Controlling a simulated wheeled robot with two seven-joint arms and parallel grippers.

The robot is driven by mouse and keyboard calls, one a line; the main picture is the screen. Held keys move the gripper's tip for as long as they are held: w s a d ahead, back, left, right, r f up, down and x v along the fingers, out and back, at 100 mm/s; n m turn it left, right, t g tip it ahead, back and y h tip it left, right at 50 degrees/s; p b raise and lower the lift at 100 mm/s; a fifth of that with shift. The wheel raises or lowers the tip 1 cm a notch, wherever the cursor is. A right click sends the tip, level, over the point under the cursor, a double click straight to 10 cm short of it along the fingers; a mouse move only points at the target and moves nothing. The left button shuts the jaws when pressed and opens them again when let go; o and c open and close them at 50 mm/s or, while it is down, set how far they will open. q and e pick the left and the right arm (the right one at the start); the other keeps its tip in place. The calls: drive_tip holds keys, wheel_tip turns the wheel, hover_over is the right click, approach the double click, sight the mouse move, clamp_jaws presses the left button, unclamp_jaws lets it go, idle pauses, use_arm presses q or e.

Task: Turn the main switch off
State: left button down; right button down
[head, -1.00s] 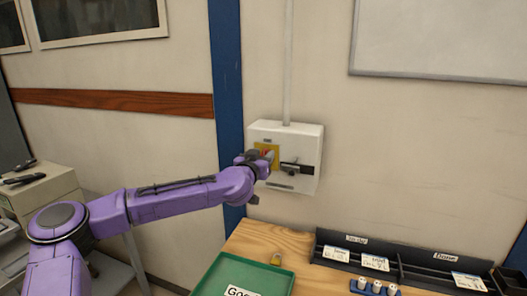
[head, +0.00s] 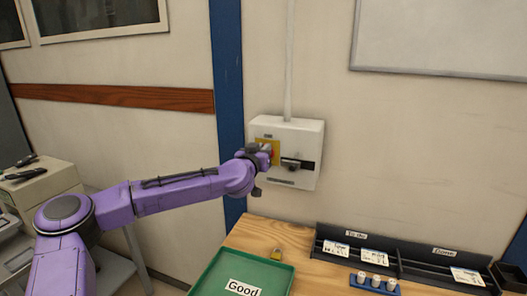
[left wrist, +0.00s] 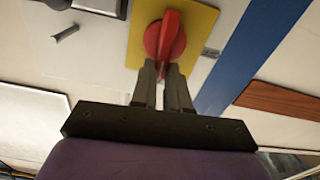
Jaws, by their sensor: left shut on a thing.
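The main switch is a red rotary knob (left wrist: 166,38) on a yellow plate (left wrist: 203,20), which shows in the left wrist view. It sits on the front of a white wall box (head: 306,134) in the head view. There the yellow plate is partly hidden by my left gripper (head: 269,154). My left gripper's two fingers also show in the left wrist view (left wrist: 164,82). They are close together, with their tips shut on the lower part of the red handle. The handle stands nearly upright in that view. My right gripper is not in view.
A grey latch on a black strip (head: 297,164) is right of the plate. A blue pillar (head: 228,90) is left of the box. Below are a wooden table (head: 262,235), a green tray (head: 283,280) and a black card rack (head: 400,258).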

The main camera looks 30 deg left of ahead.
use_arm(q)
drive_tip(key=f+n+b, duration=0.1)
drive_tip(key=n+b, duration=0.2)
drive_tip(key=n, duration=0.2)
drive_tip(key=a+n+b, duration=0.1)
drive_tip(key=n+b, duration=0.3)
drive_tip(key=n, duration=0.2)
drive_tip(key=a+f+n+b, duration=0.1)
drive_tip(key=n+b, duration=0.3)
drive_tip(key=n, duration=0.2)
drive_tip(key=shift+s+a+f, duration=0.2)
drive_tip(key=shift+s+f, duration=0.1)
drive_tip(key=shift+f, duration=0.05)
idle(0.4)
drive_tip(key=c, duration=1.1)
unclamp_jaws()
drive_tip(key=shift+w, duration=0.1)
